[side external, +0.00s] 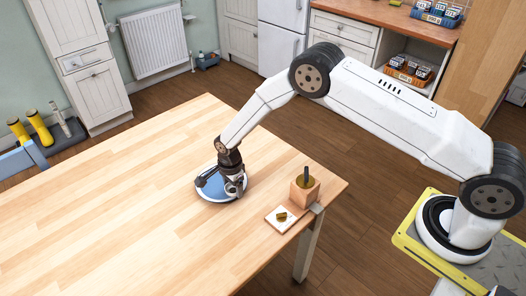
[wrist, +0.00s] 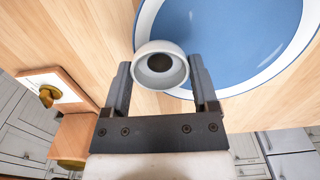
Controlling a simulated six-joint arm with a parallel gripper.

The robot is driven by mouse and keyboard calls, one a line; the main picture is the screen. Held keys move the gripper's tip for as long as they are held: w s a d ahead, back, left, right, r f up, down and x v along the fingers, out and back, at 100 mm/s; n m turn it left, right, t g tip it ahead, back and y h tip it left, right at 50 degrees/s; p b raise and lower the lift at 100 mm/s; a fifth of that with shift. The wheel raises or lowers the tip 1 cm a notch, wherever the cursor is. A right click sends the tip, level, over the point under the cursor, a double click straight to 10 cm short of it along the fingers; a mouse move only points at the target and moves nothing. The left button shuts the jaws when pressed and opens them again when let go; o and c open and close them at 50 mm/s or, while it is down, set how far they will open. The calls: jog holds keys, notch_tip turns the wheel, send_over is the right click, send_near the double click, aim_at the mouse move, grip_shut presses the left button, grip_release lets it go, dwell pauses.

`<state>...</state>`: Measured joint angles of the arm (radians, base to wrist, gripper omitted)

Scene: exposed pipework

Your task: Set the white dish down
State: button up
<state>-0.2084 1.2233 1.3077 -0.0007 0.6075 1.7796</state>
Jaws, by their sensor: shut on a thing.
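The white dish (wrist: 161,81) is small and round with a dark centre, and shows in the wrist view. My gripper (wrist: 159,68) is shut on it, one finger on each side. The blue plate (wrist: 225,35) with a white rim lies just past the dish in that view. In the side view my gripper (side external: 236,188) is low over the right part of the blue plate (side external: 212,187), which lies on the wooden table. I cannot clearly make out the dish there, nor tell whether it touches anything.
On the wooden table (side external: 120,190), a wooden block (side external: 305,193) with a dark upright piece and a white-topped tile (side external: 283,218) with a yellowish piece stand near the right corner. The table's left and middle are clear.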

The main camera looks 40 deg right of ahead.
aim_at(233, 190)
jog(key=shift+f, duration=0.15)
jog(key=o, duration=1.2)
jog(key=shift+o, duration=0.2)
jog(key=shift+r, duration=0.2)
notch_tip(233, 190, up, 12)
dwell(0.3)
